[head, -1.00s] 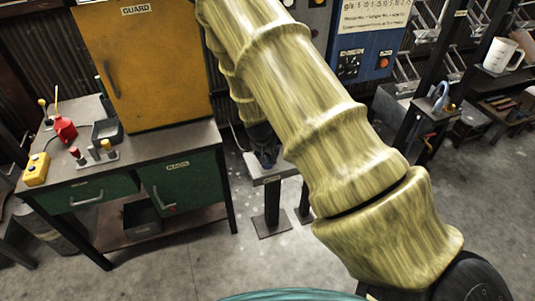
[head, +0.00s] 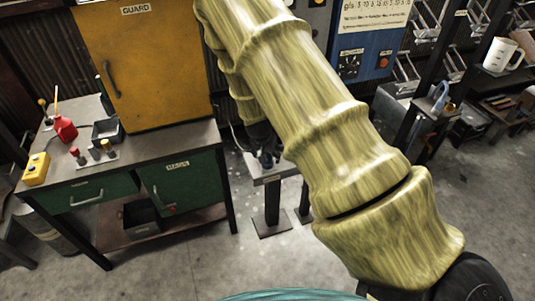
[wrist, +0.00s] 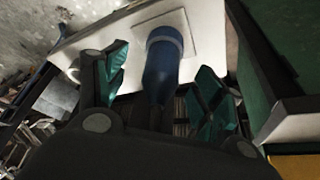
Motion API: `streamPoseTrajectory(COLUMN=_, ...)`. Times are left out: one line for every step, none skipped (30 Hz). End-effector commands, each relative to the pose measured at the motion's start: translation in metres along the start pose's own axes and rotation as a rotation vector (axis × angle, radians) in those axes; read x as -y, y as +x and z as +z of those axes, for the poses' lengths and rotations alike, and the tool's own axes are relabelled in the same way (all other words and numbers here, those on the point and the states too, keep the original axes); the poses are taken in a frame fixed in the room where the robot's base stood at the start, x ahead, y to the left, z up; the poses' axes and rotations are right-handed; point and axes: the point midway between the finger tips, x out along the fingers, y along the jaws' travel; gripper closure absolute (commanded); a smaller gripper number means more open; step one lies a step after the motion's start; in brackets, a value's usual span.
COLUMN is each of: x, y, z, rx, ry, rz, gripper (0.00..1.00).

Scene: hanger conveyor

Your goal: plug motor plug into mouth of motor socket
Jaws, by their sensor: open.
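In the wrist view a blue cylindrical body (wrist: 163,65) with a lighter blue ring stands on a square pale plate. I take it for the motor plug at the socket; I cannot tell where plug ends and socket begins, or how deeply it is seated. My gripper (wrist: 162,92) is open, its two teal-padded fingers on either side of the blue body with gaps between. In the head view my gripper (head: 266,158) is small and dark, at the top of a small stand (head: 272,176), partly hidden behind my arm.
A workbench (head: 130,160) with green drawers and a yellow guard cabinet (head: 150,60) stand left of the stand. A blue panel (head: 365,45) is behind, and shelving with a white jug (head: 500,55) is at right. The floor in front is clear.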

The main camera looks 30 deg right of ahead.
Motion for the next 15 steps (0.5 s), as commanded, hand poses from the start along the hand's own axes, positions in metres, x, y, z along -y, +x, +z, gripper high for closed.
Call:
streamPoseTrajectory(x=0.001, y=-0.007, z=-0.001, rx=-0.001, ry=0.0, rz=-0.001, gripper=0.31)
streamPoseTrajectory(x=0.001, y=-0.011, z=-0.001, rx=-0.002, ry=0.0, rz=-0.002, gripper=0.31)
streamPoseTrajectory(x=0.001, y=-0.017, z=-0.001, rx=-0.002, ry=0.0, rz=-0.002, gripper=0.31)
streamPoseTrajectory(x=0.001, y=-0.021, z=-0.001, rx=-0.001, ry=-0.001, rz=-0.001, gripper=0.31)
streamPoseTrajectory(x=0.001, y=-0.026, z=-0.001, rx=-0.001, ry=-0.001, rz=-0.001, gripper=0.31)
streamPoseTrajectory(x=0.001, y=-0.033, z=-0.001, rx=-0.002, ry=-0.001, rz=-0.002, gripper=0.31)
streamPoseTrajectory(x=0.001, y=-0.037, z=-0.001, rx=-0.002, ry=-0.001, rz=-0.002, gripper=0.31)
streamPoseTrajectory(x=0.001, y=-0.042, z=-0.001, rx=-0.002, ry=-0.001, rz=-0.002, gripper=0.31)
streamPoseTrajectory(x=0.001, y=-0.048, z=-0.001, rx=-0.002, ry=0.0, rz=-0.002, gripper=0.31)
streamPoseTrajectory(x=0.001, y=-0.053, z=-0.001, rx=-0.002, ry=0.0, rz=-0.002, gripper=0.31)
streamPoseTrajectory(x=0.001, y=-0.057, z=-0.001, rx=-0.002, ry=0.001, rz=-0.002, gripper=0.31)
streamPoseTrajectory(x=0.001, y=-0.064, z=-0.001, rx=-0.002, ry=0.001, rz=-0.002, gripper=0.31)
streamPoseTrajectory(x=0.001, y=-0.068, z=-0.001, rx=-0.002, ry=0.001, rz=-0.002, gripper=0.31)
streamPoseTrajectory(x=0.001, y=-0.073, z=-0.001, rx=-0.001, ry=0.0, rz=-0.001, gripper=0.31)
streamPoseTrajectory(x=0.001, y=-0.079, z=-0.001, rx=-0.002, ry=0.0, rz=-0.002, gripper=0.31)
